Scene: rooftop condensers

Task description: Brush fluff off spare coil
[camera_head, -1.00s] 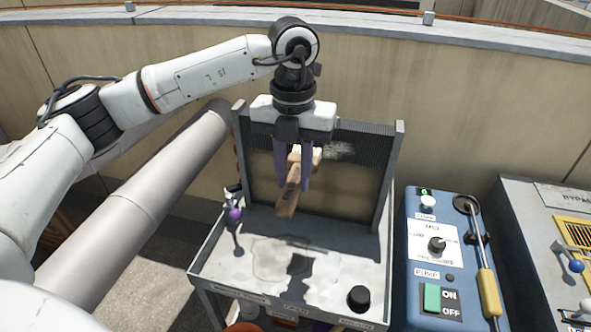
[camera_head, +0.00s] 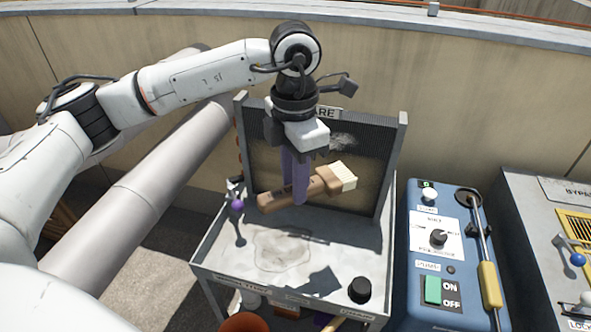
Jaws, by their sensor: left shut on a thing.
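My left gripper (camera_head: 299,190) comes down from above, shut on the wooden handle of a brush (camera_head: 290,196). The brush is held roughly level, its pale bristles (camera_head: 343,176) pointing right and slightly up. A whitish fluff patch (camera_head: 342,142) shows on the coil's upper part, above the bristles. I cannot tell whether the bristles touch the coil. The gripper and brush hide part of the coil. My right gripper is not in view.
The grey bench tray (camera_head: 225,270) has a wet patch and a black knob (camera_head: 359,290) at its front right. A purple-tipped lever (camera_head: 237,204) is at its left. A blue control box (camera_head: 436,255) with a yellow-handled wand (camera_head: 489,287) stands right. A thick pipe (camera_head: 140,200) runs left.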

